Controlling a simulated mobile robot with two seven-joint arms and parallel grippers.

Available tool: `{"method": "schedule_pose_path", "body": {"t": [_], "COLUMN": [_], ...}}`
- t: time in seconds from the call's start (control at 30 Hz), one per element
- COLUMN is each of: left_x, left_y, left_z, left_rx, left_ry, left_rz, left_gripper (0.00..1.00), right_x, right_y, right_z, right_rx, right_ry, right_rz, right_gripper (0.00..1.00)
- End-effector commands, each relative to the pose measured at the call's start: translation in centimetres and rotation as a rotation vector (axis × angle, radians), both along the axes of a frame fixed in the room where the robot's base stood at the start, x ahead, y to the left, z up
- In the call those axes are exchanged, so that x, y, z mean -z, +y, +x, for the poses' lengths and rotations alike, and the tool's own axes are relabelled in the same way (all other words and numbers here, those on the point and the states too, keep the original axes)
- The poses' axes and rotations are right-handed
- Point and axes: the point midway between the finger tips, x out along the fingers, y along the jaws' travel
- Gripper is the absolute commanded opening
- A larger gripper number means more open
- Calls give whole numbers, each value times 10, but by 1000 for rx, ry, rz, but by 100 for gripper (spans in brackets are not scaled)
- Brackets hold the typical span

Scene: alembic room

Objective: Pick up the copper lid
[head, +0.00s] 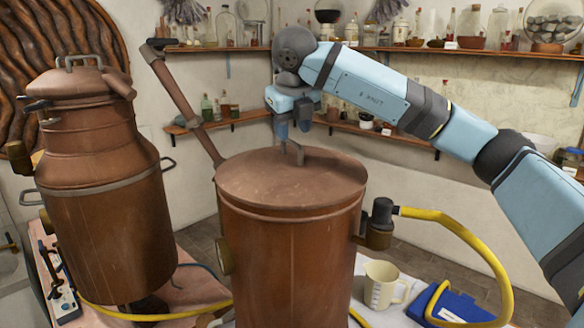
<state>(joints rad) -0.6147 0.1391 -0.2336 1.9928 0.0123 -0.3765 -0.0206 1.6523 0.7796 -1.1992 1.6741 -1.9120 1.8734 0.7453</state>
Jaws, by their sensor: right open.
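The copper lid (320,185) is a wide, slightly domed disc lying flat on the large copper vessel (290,260) in the middle. A small bent metal handle (297,152) stands on its top. My right gripper (293,134) points down over the lid with its fingers apart. The fingertips are right at the top of the handle; I cannot tell whether they touch it or straddle it. My left gripper is not in view.
A copper still (105,190) with its own handled lid stands at the left. A slanted copper pipe (185,105) rises behind the vessel's left side. A yellow hose (470,250), a cream mug (382,284) and a blue item (460,308) are at the right. Bottle shelves line the walls.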

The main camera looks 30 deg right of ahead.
Motion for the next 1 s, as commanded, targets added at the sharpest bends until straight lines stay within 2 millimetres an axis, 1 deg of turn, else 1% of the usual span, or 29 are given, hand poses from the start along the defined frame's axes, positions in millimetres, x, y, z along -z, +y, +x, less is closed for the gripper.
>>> {"method": "schedule_pose_path", "body": {"t": [0.07, 0.23, 0.33, 0.43, 0.63, 0.67, 0.7, 0.77, 0.8, 0.83, 0.87, 1.0], "left_x": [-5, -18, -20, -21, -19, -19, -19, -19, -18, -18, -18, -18], "left_y": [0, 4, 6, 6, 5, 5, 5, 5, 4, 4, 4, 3], "left_z": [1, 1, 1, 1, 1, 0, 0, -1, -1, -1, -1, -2], "left_rx": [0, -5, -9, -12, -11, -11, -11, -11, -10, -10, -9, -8], "left_ry": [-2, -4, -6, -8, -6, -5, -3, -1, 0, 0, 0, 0], "left_rz": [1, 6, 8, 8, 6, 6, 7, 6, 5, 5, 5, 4], "left_gripper": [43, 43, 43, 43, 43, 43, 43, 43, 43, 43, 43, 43], "right_x": [4, 26, 39, 46, 47, 47, 47, 47, 47, 47, 47, 47], "right_y": [-2, -7, -9, -10, -10, -10, -10, -10, -10, -10, -10, -10], "right_z": [2, 11, 17, 19, 19, 19, 19, 19, 19, 19, 19, 19], "right_rx": [1, 0, 0, 0, -1, -1, -1, -1, -1, -1, -1, -1], "right_ry": [2, 4, 3, 1, 0, 0, 0, 0, 0, 0, 0, 0], "right_rz": [-1, -1, 0, 1, 1, 1, 1, 1, 1, 1, 1, 1], "right_gripper": [43, 43, 43, 43, 43, 41, 32, 18, 9, 2, 0, 0]}}
